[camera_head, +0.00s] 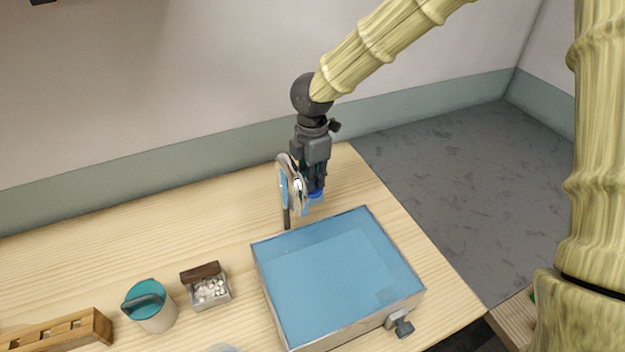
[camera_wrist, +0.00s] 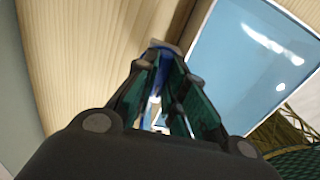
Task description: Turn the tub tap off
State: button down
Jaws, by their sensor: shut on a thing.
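The tub (camera_head: 262,285) is a shallow pale box filled with blue water to near its rim. It also shows in the wrist view (camera_wrist: 206,32). The tap (camera_head: 287,217) stands at the tub's back left corner, with a dark post and a curved chrome spout. Its blue handle (camera_head: 316,193) sits at the top right, between the fingers of my gripper (camera_head: 313,190). My gripper points down and is shut on this handle. In the wrist view, the blue handle (camera_wrist: 160,62) shows between the dark green finger pads (camera_wrist: 160,85). The fingers partly hide it.
A second small grey valve (camera_head: 402,326) sticks out of the tub's front right side. Left of the tub are a small box of white pieces (camera_head: 211,290), a teal-lidded pot (camera_head: 155,310) and a wooden rack (camera_head: 60,331). The table is clear at the back left.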

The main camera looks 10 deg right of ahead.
jog(key=shift+m, duration=0.5)
jog(key=c, duration=1.5)
grip_release()
notch_tip(320, 180, up, 12)
jog(key=shift+r, duration=0.1)
